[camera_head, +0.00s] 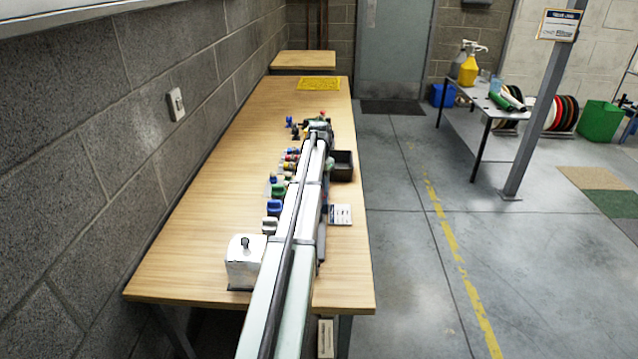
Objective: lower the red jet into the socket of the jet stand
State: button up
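My arm reaches away from the camera over the long wooden table, and my gripper (319,127) is at its far end. The gripper is small here and its fingers cannot be made out, so I cannot tell whether it is open or holds anything. A tiny red spot (322,114) shows just beyond it. It may be the red jet, but its shape and whether it touches the gripper are unclear. Small dark and blue pieces (290,122) stand just left of the gripper. I cannot pick out the jet stand or its socket; my arm may hide it.
A row of small coloured parts (274,207) lines my arm's left side. A white box with a black knob (245,262) stands at the near left. A dark open bin (343,166) and a printed card (340,214) lie right. The table's left side (215,190) is clear.

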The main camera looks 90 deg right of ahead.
jog(key=shift+f, duration=0.35)
jog(key=o, duration=1.1)
jog(key=shift+o, duration=0.2)
notch_tip(320, 180, up, 14)
jog(key=shift+f, duration=0.1)
